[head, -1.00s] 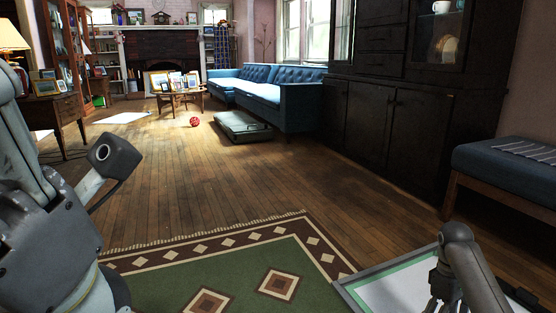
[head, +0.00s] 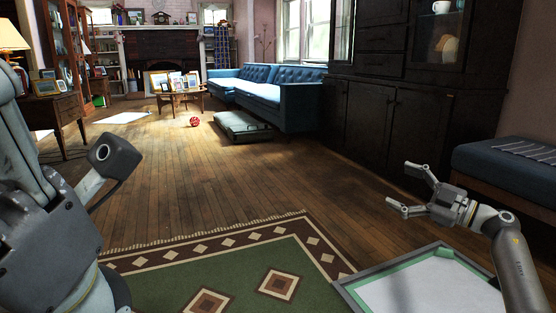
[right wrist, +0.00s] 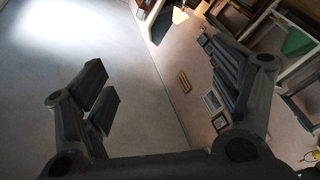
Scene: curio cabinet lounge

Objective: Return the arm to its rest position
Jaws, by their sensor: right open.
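My right gripper (head: 408,190) is raised at the right of the head view, above the wooden floor and beyond the framed panel. Its two fingers are spread and point left, with nothing between them. In the right wrist view the fingers (right wrist: 165,105) are also apart and empty, with wall, ceiling and tilted furniture behind them. My left arm fills the left edge of the head view; I cannot make out its gripper there.
A white panel with a grey and green frame (head: 425,287) lies below my right arm. A dark cabinet (head: 385,125) and a blue bench (head: 505,165) stand at the right. A green patterned rug (head: 245,270) lies in front. The wooden floor (head: 190,185) is largely clear, with a red ball (head: 195,122) farther back.

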